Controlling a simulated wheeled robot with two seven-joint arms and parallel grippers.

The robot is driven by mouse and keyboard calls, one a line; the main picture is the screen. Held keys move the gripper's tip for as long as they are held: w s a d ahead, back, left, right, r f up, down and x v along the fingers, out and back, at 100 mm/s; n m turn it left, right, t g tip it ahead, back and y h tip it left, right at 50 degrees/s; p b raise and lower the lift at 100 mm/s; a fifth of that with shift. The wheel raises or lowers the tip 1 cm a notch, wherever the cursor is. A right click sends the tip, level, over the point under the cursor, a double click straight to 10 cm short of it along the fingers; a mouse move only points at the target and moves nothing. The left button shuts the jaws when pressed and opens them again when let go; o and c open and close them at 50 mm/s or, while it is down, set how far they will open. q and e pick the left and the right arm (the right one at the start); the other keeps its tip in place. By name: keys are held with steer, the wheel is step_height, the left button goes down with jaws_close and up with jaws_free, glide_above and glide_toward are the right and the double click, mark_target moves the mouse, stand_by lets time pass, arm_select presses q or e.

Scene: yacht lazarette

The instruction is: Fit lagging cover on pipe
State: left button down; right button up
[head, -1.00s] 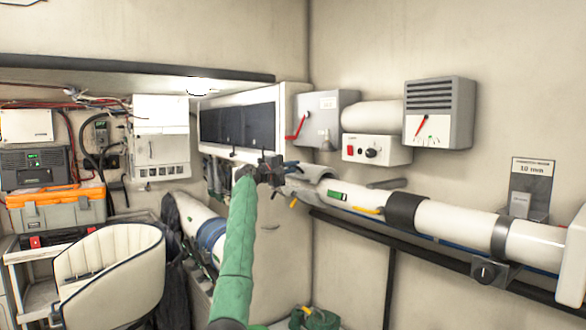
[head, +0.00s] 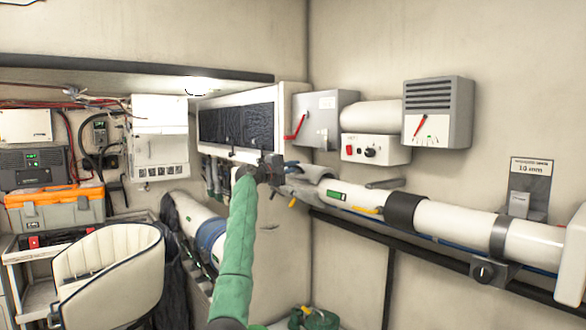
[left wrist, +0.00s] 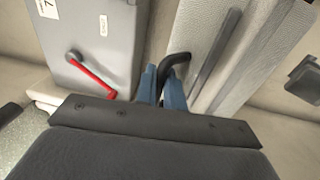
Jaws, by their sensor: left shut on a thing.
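The white pipe (head: 440,217) runs along the right wall in the head view, with a black collar (head: 405,211), a clamp band and a green label. The grey lagging cover (head: 312,171) is near the pipe's far left end; whether it touches the pipe I cannot tell. My left gripper (head: 283,172), on the green-sleeved arm, is at the cover's left side. In the left wrist view its blue fingertips (left wrist: 162,88) are shut at a black curved handle (left wrist: 174,61) beside a light grey textured surface, apparently the cover (left wrist: 240,55). My right gripper is not in view.
A grey box with a red lever (head: 325,117), a white control box (head: 376,149) and a grey gauge box (head: 438,112) are on the wall above the pipe. A dark rail (head: 400,245) runs below it. A cream seat (head: 108,272) stands at left.

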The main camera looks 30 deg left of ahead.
arm_select(q)
steer(key=shift+f+b, duration=0.55)
steer(key=shift+f, duration=0.5)
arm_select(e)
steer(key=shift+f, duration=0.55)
arm_select(q)
steer(key=c, duration=1.4)
jaws_free()
steer(key=shift+s, duration=0.1)
steer(key=b+v, duration=0.3)
steer(key=v, duration=0.4)
steer(key=shift+s+a, duration=0.2)
steer(key=shift+s, duration=0.2)
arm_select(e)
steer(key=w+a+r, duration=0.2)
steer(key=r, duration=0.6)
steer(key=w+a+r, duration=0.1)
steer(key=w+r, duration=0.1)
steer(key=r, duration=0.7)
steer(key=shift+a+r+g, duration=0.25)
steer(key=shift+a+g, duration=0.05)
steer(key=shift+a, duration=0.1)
